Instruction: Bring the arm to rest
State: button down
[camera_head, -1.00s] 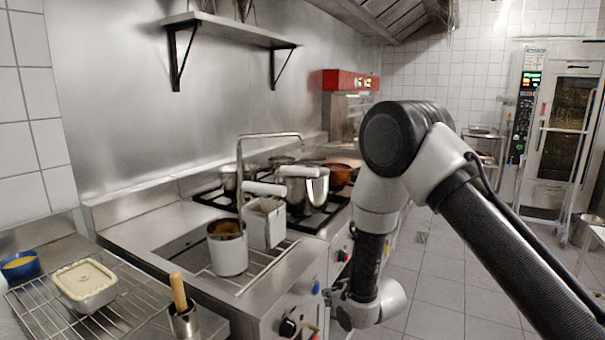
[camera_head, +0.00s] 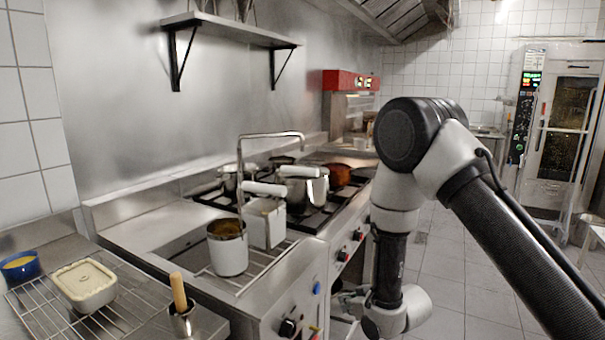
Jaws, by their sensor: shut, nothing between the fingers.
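My arm stands bent at the right of the stove, with its elbow high and its forearm pointing down to the wrist. My gripper (camera_head: 350,299) shows small and partly hidden at the lower end of the arm, pointing left toward the front of the counter. It is shut and empty. It hangs below the counter top, in front of the stove panel, and I cannot tell the exact gap to it.
The stove (camera_head: 340,212) carries a steel pot (camera_head: 303,192) and other pans. A wire rack (camera_head: 118,312) holds a cream-filled container (camera_head: 84,284). Tiled floor (camera_head: 440,270) is open to the right.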

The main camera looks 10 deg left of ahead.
jog(key=shift+s+d+f, duration=0.1)
jog(key=s+d+f+g+h, duration=0.5)
jog(key=s+d+g, duration=0.1)
jog(key=s+d, duration=0.35)
jog(key=s+d+r+m, duration=0.2)
jog(key=s+d+r, duration=0.4)
jog(key=r, duration=0.7)
jog(key=s+d+r+m+t+h, duration=0.1)
jog(key=s+d+r+m, duration=0.2)
jog(key=s+d+r, duration=0.4)
jog(key=s+d+r+m+t, duration=0.1)
jog(key=s+d+r+m, duration=0.2)
jog(key=d+r, duration=0.9)
jog(key=s+r, duration=0.3)
jog(key=r, duration=0.4)
jog(key=shift+s+d+h, duration=0.3)
jog(key=shift+s+h, duration=0.1)
